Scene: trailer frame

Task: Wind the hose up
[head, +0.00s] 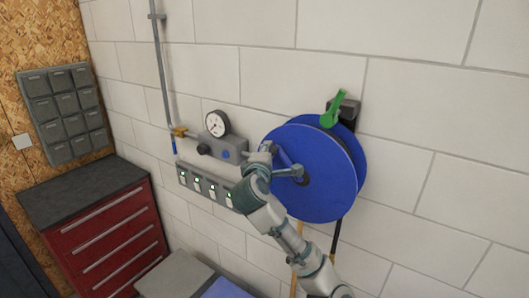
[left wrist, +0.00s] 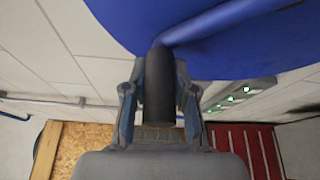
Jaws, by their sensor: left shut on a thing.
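A blue hose reel (head: 330,195) is mounted on the block wall, its round face towards the room. My left gripper (head: 266,153) is in front of the reel's left side. In the left wrist view my left gripper (left wrist: 158,98) is shut on a dark cylindrical crank handle (left wrist: 158,72), with a finger on each side. The handle joins a blue crank arm (left wrist: 225,24) that crosses the reel face. A dark hose (head: 337,236) hangs below the reel; its lower end is hidden by my arm. My right gripper is not in view.
A green lever (head: 333,110) sits above the reel. To the left are a pressure gauge (head: 217,123), a grey box with knobs (head: 229,149) and a lit switch strip (head: 199,187). A red drawer cabinet (head: 110,230) stands at the left. The wall at right is clear.

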